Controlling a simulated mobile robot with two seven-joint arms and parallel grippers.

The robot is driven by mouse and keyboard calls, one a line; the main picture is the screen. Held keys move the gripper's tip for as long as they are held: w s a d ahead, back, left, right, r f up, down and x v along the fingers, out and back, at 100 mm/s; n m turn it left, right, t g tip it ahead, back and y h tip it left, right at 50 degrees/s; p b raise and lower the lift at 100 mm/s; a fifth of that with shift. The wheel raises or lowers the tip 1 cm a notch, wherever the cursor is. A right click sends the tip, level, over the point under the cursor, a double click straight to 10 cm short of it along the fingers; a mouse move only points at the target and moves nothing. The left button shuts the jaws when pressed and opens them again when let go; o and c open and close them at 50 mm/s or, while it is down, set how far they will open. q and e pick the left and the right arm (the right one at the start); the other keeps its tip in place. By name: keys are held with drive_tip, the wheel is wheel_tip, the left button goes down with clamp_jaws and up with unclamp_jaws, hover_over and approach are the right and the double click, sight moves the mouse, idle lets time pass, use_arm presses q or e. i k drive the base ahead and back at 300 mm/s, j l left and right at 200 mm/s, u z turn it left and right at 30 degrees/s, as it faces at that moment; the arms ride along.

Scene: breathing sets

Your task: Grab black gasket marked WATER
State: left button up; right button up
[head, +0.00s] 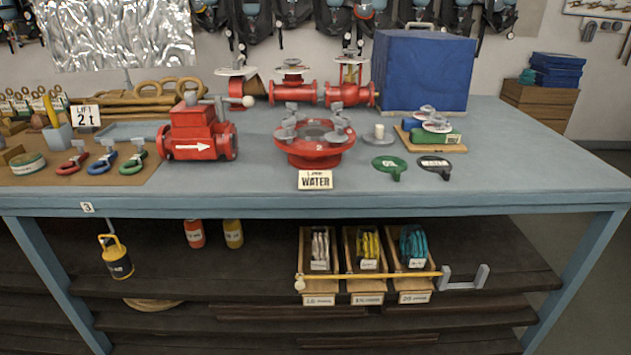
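A black gasket (434,163) with a round face and a short handle tab lies flat on the blue-grey table. It bears a small pale label, too small to read surely. A similar green gasket (389,163), also with a small label, lies just to its left. A white sign (315,180) reading "WATER" stands at the table's front edge, below a red flange (314,145) with grey bolts. No arm or gripper of mine is clearly in view.
A wooden board with a green item (434,137) lies just behind the black gasket. A blue box (424,72) stands farther back. A red valve body (197,133) stands left. The table right of the black gasket is clear. Bins (320,260) sit on the shelf below.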

sight(430, 163)
drive_tip(key=i+l, duration=0.25)
drive_tip(key=l, duration=0.2)
drive_tip(key=i+l, duration=0.3)
drive_tip(key=l, duration=0.15)
drive_tip(key=i+l, duration=0.25)
drive_tip(key=l, duration=0.2)
